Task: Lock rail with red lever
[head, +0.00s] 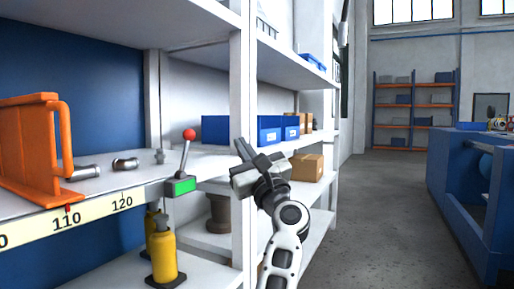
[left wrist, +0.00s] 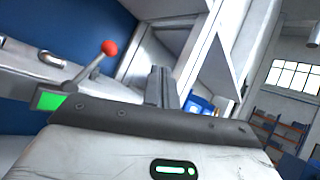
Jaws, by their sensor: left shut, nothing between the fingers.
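The red lever (head: 187,150) is a thin metal rod with a red ball knob, standing nearly upright and leaning slightly right. It rises behind a grey box with a lit green panel (head: 184,185) at the right end of the rail (head: 93,212), a cream scale strip marked 110 and 120. The lever also shows in the left wrist view (left wrist: 96,64), left of the fingers. My left gripper (head: 241,149) is shut and empty, to the right of the lever and apart from it, in front of a white shelf post. My right gripper is not in view.
An orange bracket (head: 34,150) stands on the shelf at left, with metal fittings (head: 125,164) beside it. A white post (head: 242,90) rises behind my gripper. Blue bins (head: 270,131) and a cardboard box (head: 306,167) sit on shelves behind. Yellow bottles (head: 161,250) stand below.

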